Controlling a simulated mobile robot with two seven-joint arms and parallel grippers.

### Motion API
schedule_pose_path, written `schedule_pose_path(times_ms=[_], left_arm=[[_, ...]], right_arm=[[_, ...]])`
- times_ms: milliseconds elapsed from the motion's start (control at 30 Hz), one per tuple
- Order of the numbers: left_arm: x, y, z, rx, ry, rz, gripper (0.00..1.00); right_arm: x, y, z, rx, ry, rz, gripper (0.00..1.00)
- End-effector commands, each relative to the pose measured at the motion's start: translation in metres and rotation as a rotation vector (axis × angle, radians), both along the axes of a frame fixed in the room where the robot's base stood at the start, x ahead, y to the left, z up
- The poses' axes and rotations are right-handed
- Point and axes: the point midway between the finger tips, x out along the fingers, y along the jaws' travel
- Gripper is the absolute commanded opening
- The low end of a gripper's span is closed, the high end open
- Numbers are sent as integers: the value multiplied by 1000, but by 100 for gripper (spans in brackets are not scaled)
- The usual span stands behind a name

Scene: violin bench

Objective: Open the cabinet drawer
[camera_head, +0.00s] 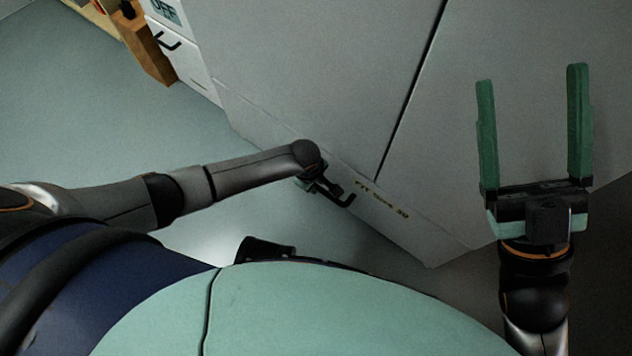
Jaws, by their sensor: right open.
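A grey-white cabinet (310,75) fills the upper middle, with a dark gap between its panels. Along its lower edge runs a narrow drawer front (415,228) with small dark lettering. A black bar handle (347,201) shows at the left of the lettering. My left gripper (315,184) is right by this handle, mostly hidden under my own wrist; I cannot tell whether its fingers touch or hold it. My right gripper (533,125) is open and empty, with two green fingers pointing up the picture, over the right part of the cabinet.
At upper left stand a white unit (190,70) with a black handle (167,42) and an "OFF" label, and a brown wooden piece (145,45). The grey-green floor (90,110) at left is clear. The right edge is dark.

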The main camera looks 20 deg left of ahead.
Motion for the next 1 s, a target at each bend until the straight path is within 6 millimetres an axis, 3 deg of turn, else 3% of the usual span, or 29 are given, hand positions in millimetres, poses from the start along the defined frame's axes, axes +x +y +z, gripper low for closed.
schedule_pose_path(times_ms=[200,1000], left_arm=[[0,0,0,0,0,0,0],[0,0,0,1,1,0,0]], right_arm=[[0,0,0,5,0,0,82],[0,0,0,3,0,-1,82]])
